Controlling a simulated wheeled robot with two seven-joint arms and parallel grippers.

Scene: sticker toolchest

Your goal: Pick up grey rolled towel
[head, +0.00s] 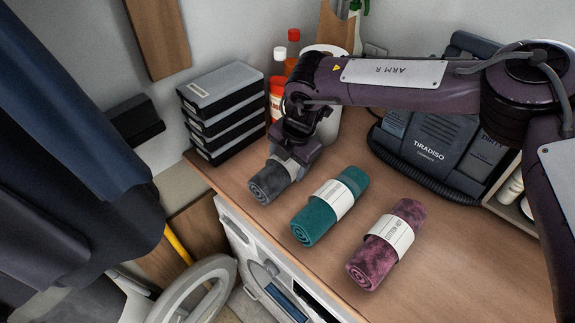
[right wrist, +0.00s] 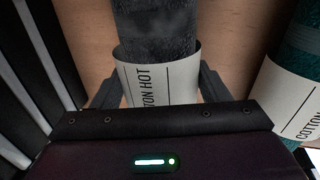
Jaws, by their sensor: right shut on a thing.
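The grey rolled towel (head: 267,187) lies at the left end of the wooden counter, with a pale paper band around it. My right gripper (head: 291,157) is over its far part and shut on it, hiding some of the band. In the right wrist view the towel (right wrist: 155,30) runs between the two fingers, and its band (right wrist: 150,75) shows lettering. I cannot tell whether the towel still touches the counter. My left gripper is not in view.
A teal rolled towel (head: 318,228) and a purple one (head: 370,262) lie to the right. Stacked black boxes (head: 225,105) stand left of the gripper. Bottles (head: 279,85) stand behind. A dark case (head: 430,145) sits at the back right. The counter's front is clear.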

